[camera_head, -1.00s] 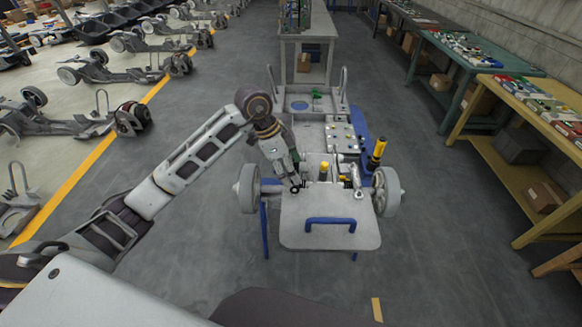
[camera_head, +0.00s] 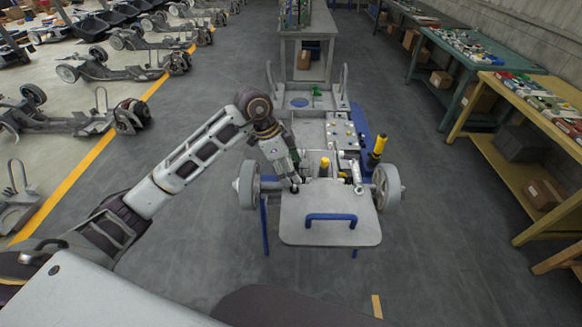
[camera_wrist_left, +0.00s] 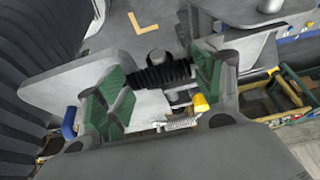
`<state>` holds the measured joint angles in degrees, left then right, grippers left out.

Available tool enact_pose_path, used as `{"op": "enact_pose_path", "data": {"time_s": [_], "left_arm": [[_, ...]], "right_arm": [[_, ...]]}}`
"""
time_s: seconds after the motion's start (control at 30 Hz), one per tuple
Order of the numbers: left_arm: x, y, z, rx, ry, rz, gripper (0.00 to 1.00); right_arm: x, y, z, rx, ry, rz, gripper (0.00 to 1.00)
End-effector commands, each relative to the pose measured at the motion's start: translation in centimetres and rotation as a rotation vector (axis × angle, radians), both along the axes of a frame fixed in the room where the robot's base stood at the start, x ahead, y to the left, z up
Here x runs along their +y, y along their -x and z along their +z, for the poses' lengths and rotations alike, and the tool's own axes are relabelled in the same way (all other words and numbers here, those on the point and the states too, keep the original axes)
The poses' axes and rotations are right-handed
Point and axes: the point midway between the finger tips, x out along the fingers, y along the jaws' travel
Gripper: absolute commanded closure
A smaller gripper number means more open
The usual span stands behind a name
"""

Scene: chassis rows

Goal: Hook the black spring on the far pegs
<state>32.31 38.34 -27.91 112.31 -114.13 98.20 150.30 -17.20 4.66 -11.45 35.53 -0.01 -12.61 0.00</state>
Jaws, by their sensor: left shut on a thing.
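In the left wrist view the black spring (camera_wrist_left: 150,77) lies across between the green finger pads of my left gripper (camera_wrist_left: 160,85), which is shut on it. A dark round knob (camera_wrist_left: 155,58) shows right beside the spring's middle; I cannot tell whether they touch. In the head view my left gripper (camera_head: 294,183) is low over the near left part of the chassis, beside the grey plate. There the spring is too small and covered to make out. A silver spring (camera_wrist_left: 180,124) lies near a yellow-capped post (camera_wrist_left: 201,103). My right gripper is not in view.
The grey plate (camera_head: 342,232) with a blue handle (camera_head: 331,218) is at the chassis's near end, between two wheels (camera_head: 387,191). A yellow-topped cylinder (camera_head: 378,147) stands at its right. Workbenches (camera_head: 492,100) line the right side. Open floor surrounds the chassis.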

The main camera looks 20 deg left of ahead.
Motion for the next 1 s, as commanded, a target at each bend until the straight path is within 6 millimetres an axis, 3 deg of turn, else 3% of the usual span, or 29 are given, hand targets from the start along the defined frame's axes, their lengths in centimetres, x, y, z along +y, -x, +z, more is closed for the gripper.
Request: {"op": "enact_pose_path", "data": {"time_s": [0.23,0.27,0.43,1.0], "left_arm": [[0.0,0.0,-0.2,0.002,-0.001,-0.001,0.57],[0.0,0.1,-0.2,0.002,-0.001,-0.001,0.3],[0.0,0.1,-0.2,0.002,-0.001,-0.001,0.08],[0.4,0.0,1.1,-0.005,0.0,0.001,0.07]], "right_arm": [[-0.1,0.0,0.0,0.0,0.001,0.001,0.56],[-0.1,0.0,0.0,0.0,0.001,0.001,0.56],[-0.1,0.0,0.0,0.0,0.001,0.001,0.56],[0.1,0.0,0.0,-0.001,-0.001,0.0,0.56]]}}
